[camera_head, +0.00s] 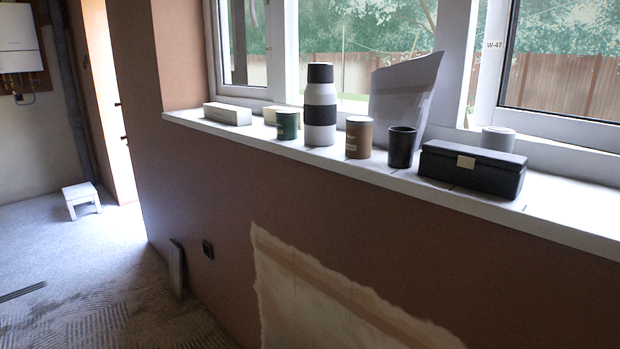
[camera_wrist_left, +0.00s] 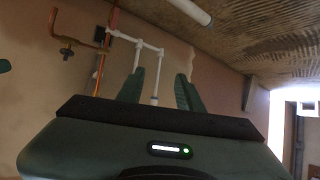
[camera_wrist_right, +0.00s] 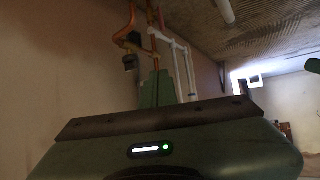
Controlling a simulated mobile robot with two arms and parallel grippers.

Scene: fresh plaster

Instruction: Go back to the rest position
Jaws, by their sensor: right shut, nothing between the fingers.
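My left gripper (camera_wrist_left: 160,76) shows in the left wrist view. Its two green fingers stand apart with a clear gap and nothing between them, so it is open. My right gripper (camera_wrist_right: 157,74) shows in the right wrist view. Its fingers are together and hold nothing. Neither gripper shows in the head view. Behind the fingers, both wrist views show a wall with pipes; neither gripper appears to touch anything.
A white windowsill (camera_head: 385,178) carries a black box (camera_head: 471,169), a black cup (camera_head: 401,147), a brown tin (camera_head: 359,138), a green tin (camera_head: 287,125), a bottle (camera_head: 320,106) and a pale block (camera_head: 228,114). A white stool (camera_head: 81,197) stands far left.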

